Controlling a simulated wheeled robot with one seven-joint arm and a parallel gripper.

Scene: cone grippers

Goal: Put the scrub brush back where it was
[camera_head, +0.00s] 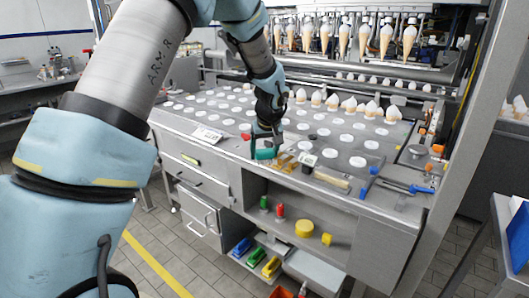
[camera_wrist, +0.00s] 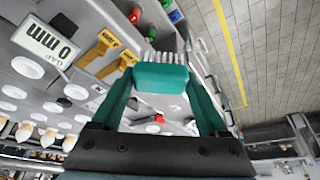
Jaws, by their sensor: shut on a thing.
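The scrub brush (camera_wrist: 160,78) has a teal-green block body and pale bristles along its far edge in the wrist view. My gripper (camera_wrist: 160,80) is shut on it, with a teal finger at each end of the block. In the head view my gripper (camera_head: 265,150) is over the front edge of the metal worktop, and the brush shows there as a small green shape (camera_head: 265,154). I cannot tell from these views how far it is above the surface. The fingers hide the ends of the brush.
The worktop (camera_head: 225,155) carries rows of white discs. Yellow pieces (camera_head: 285,162), a gap display (camera_head: 307,159), a long pale-handled tool (camera_head: 332,180) and blue tools (camera_head: 405,187) lie right of my gripper. Below, an open shelf holds a red bottle (camera_head: 280,211) and a yellow roll (camera_head: 304,229).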

